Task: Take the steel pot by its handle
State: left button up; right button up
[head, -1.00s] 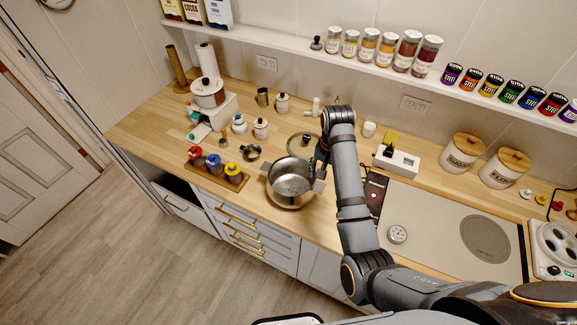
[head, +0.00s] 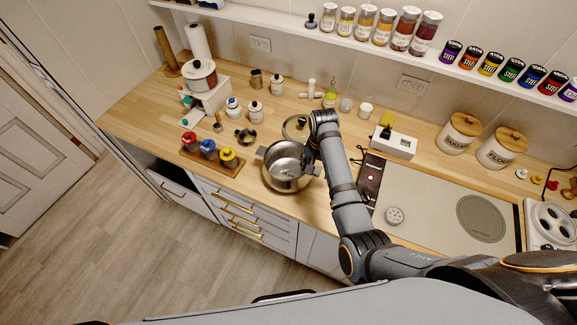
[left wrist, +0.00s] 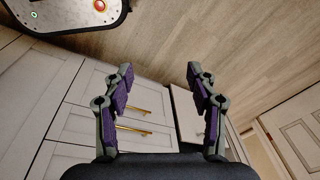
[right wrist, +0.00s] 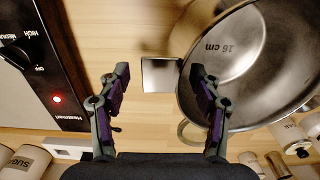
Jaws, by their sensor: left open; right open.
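The steel pot (head: 283,176) stands upright and open on the wooden counter, marked 16 cm inside. In the right wrist view the pot (right wrist: 255,70) fills the right side. Its flat square handle (right wrist: 160,75) shows in line with the gap between the fingertips of my right gripper (right wrist: 159,72). That gripper is open, and one fingertip overlaps the pot's rim in the picture; I cannot tell if it touches. In the head view my right gripper (head: 309,158) is at the pot's right side. My left gripper (left wrist: 160,70) is open and empty, with drawers and floor beyond it.
A glass lid (head: 296,128) lies behind the pot. A small dark saucepan (head: 246,136) and a wooden tray (head: 228,170) with colored-lidded jars stand to the left. A control panel (head: 371,178) and the cooktop (head: 430,205) are on the right. Shelf jars line the wall.

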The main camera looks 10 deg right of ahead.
jog(key=shift+s+f, duration=0.1)
jog(key=shift+f, duration=0.5)
jog(key=c, duration=0.8)
jog(key=shift+c, duration=2.5)
grip_shut()
pick_arm(q)
jog(key=shift+s+f+g, duration=0.1)
jog(key=shift+s+g, duration=0.2)
jog(key=shift+s, duration=1.4)
pick_arm(e)
jog(key=shift+w, duration=0.2)
